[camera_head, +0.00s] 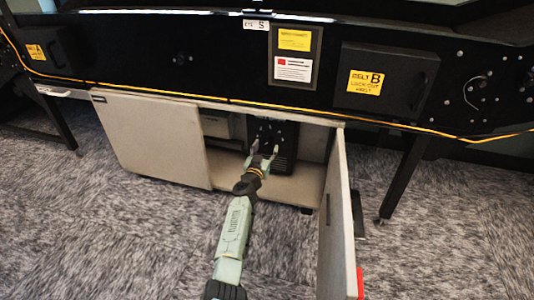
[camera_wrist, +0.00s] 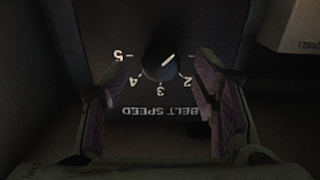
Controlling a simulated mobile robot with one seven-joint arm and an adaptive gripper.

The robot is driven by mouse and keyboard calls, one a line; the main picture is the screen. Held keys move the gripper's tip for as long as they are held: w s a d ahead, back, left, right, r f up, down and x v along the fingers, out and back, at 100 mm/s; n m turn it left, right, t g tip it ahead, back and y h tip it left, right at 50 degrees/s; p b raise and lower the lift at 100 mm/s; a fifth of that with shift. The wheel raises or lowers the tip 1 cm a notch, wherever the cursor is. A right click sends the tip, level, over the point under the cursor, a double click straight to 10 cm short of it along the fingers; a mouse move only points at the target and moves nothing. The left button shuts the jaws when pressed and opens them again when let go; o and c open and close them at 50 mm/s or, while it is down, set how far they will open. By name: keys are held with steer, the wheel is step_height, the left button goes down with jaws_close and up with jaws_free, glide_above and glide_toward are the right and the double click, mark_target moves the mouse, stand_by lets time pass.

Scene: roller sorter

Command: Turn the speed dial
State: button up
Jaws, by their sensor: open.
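The speed dial (camera_wrist: 160,62) is a round dark knob on a black panel, seen upside down in the wrist view. Its white pointer line slants to the picture's upper right. Marks 5, 4, 3 and 2 and the words BELT SPEED (camera_wrist: 158,111) show around it. My gripper (camera_wrist: 162,68) is open, with one finger on each side of the knob and a visible gap on both sides. In the head view my gripper (camera_head: 263,154) reaches into the open cabinet, in front of the black control box (camera_head: 287,145); the knob is hard to make out there.
The cabinet's right door (camera_head: 337,220) stands open toward me, and its left door (camera_head: 150,140) is shut. A light grey box (camera_wrist: 307,25) juts out at the wrist view's upper right. The black conveyor side (camera_head: 215,65) with a yellow cord runs above the opening.

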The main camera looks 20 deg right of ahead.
mark_target(269, 140)
steer(key=shift+b+x, duration=0.7)
steer(key=shift+x, duration=0.25)
steer(key=shift+w+d, duration=0.15)
steer(key=shift+w, duration=0.2)
steer(key=shift+c, duration=0.3)
steer(key=c, duration=1.1)
